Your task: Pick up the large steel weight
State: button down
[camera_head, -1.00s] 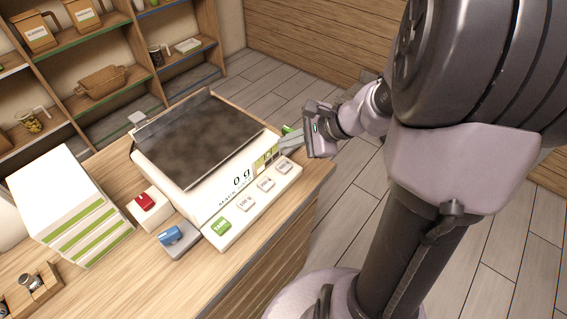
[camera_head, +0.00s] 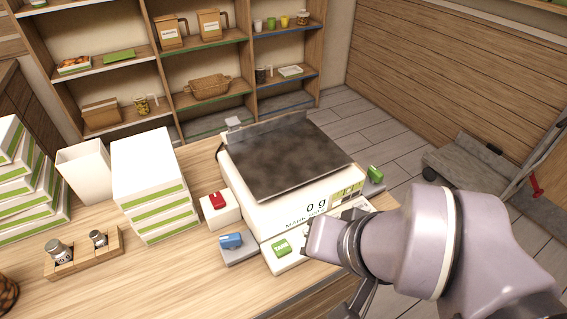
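The large steel weight (camera_head: 58,252) stands in the left hole of a wooden block (camera_head: 82,267) on the counter at the lower left. A smaller steel weight (camera_head: 98,238) stands in the block's right hole. My gripper (camera_head: 352,214) is at the front right of the scale, over or against its button panel, well to the right of the weights. My own wrist hides much of the gripper, so its opening cannot be made out. I see nothing held in it.
The scale (camera_head: 270,195) reads 0 g, with an empty dark plate. A red-topped box (camera_head: 220,209) and a blue item (camera_head: 231,241) stand between scale and weights. Stacked white boxes (camera_head: 152,185) rise behind the block. The counter front (camera_head: 150,290) is clear.

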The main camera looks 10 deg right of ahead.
aim_at(60, 253)
jog(key=k+l+u, duration=0.15)
jog(key=u, duration=0.4)
jog(key=k+u, duration=0.1)
jog(key=u, duration=0.25)
jog(key=j+u, duration=0.15)
jog(key=u, duration=0.25)
jog(key=k+u, duration=0.1)
jog(key=u, duration=0.25)
jog(key=i+j+z, duration=0.35)
jog(key=j+z, duration=0.25)
jog(key=z, duration=0.15)
jog(key=i+j+z, duration=0.2)
jog(key=j+z, duration=0.5)
jog(key=j, duration=0.15)
jog(key=i+j+z, duration=0.1)
jog(key=j+z, duration=0.3)
